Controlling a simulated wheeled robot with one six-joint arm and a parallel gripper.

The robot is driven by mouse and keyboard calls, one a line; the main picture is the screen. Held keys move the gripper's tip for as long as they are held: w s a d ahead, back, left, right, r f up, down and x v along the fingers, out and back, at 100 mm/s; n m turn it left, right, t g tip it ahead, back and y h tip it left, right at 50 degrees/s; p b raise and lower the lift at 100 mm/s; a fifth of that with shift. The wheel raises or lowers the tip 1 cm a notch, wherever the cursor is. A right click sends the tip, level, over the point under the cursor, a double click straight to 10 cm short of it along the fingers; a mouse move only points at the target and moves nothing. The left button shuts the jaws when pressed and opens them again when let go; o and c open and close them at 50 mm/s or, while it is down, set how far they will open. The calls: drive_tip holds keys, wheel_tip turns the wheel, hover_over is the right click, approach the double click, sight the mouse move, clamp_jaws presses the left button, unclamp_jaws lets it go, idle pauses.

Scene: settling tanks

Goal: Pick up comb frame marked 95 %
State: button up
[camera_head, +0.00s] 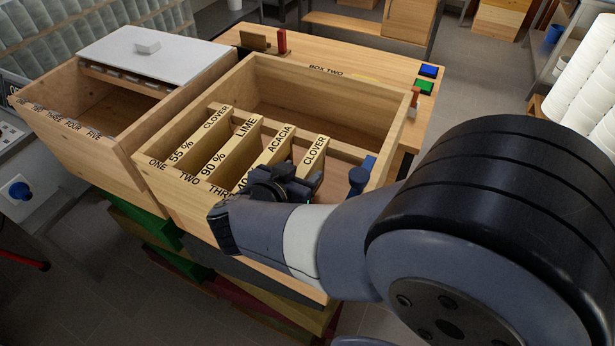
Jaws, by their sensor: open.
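Several wooden comb frames stand in the near part of the open wooden box (160,205). From left, their top bars read CLOVER 55 % (203,132), LIME 90 % (231,145), ACACIA (272,150) with a partly covered number that seems to start with 4, and CLOVER (313,153) with its number hidden. I see no 95 % mark. My gripper (289,184) is open over the near ends of the two right-hand frames and hides part of both. I cannot tell whether it touches either.
A second wooden box (75,135) with a white lid (150,52) adjoins at the left. Dark blue pieces (358,180) stand at the right of the frames. The box's back part is empty.

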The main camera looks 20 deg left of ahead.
drive_tip(key=shift+w, duration=0.1)
clamp_jaws()
idle(0.5)
idle(0.9)
